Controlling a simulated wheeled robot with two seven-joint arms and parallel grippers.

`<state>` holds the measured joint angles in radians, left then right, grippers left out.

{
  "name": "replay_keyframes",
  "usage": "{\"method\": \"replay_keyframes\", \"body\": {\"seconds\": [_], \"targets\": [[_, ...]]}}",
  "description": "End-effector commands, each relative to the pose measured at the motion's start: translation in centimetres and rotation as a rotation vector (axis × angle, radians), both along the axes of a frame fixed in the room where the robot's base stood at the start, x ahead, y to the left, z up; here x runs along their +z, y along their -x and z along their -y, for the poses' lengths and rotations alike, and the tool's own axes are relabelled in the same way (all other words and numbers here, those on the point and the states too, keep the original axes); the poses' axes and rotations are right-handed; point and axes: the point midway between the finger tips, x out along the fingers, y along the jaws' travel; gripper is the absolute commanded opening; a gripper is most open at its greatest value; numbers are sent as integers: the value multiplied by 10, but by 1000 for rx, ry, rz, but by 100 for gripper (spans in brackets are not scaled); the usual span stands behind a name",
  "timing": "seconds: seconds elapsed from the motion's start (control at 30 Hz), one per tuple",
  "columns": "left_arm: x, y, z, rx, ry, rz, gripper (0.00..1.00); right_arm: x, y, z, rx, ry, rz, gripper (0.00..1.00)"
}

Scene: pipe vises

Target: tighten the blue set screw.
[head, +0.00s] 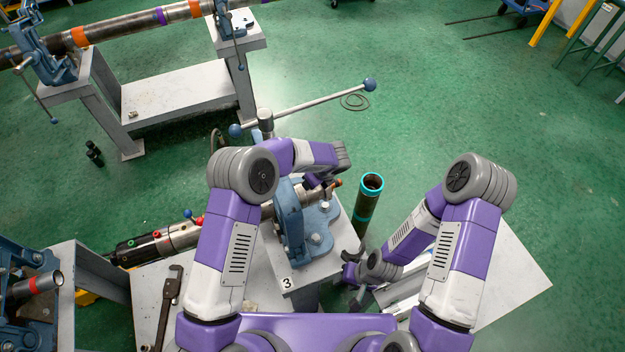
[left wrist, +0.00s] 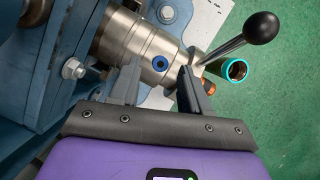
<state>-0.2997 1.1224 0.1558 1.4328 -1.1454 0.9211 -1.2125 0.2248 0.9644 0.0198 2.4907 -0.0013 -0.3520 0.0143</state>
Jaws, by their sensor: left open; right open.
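The blue set screw (left wrist: 160,63) is a round blue socket in the side of a bright metal cylinder (left wrist: 128,42), seen in the left wrist view. The cylinder sits in a blue vise, which shows in the head view (head: 291,222). My left gripper (left wrist: 159,70) is open, with one dark finger on each side of the screw. I cannot tell whether the fingers touch the cylinder. In the head view my left arm hides the screw. My right gripper (head: 350,268) is open and low, right of the vise stand.
A lever with a black knob (left wrist: 262,27) sticks out beside my left fingers. An upright pipe with a teal rim (head: 371,183) stands right of the vise. A pipe wrench (head: 168,302) lies on the left plate. A long blue-knobbed bar (head: 310,108) extends behind.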

Motion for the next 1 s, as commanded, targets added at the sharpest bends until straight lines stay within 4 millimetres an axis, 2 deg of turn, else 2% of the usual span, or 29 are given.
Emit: {"method": "replay_keyframes", "body": {"seconds": [0.2, 0.43, 0.73, 0.87, 1.0], "targets": [[-14, -5, -4, -1, 0, 0, 46, 2, 0, 0, 0, 0, 0, 43], [-14, -5, -4, -2, 0, 2, 46, 2, 0, 0, 0, 0, 0, 43], [-14, -5, -4, -2, 0, 2, 2, 2, 0, 0, 0, 0, 0, 43], [-14, -5, -4, -5, 0, 2, 0, 1, 0, 0, 0, 0, 0, 43], [-15, -4, -5, -92, 0, 3, 0, -7, 0, 0, 0, 0, 0, 43]]}}
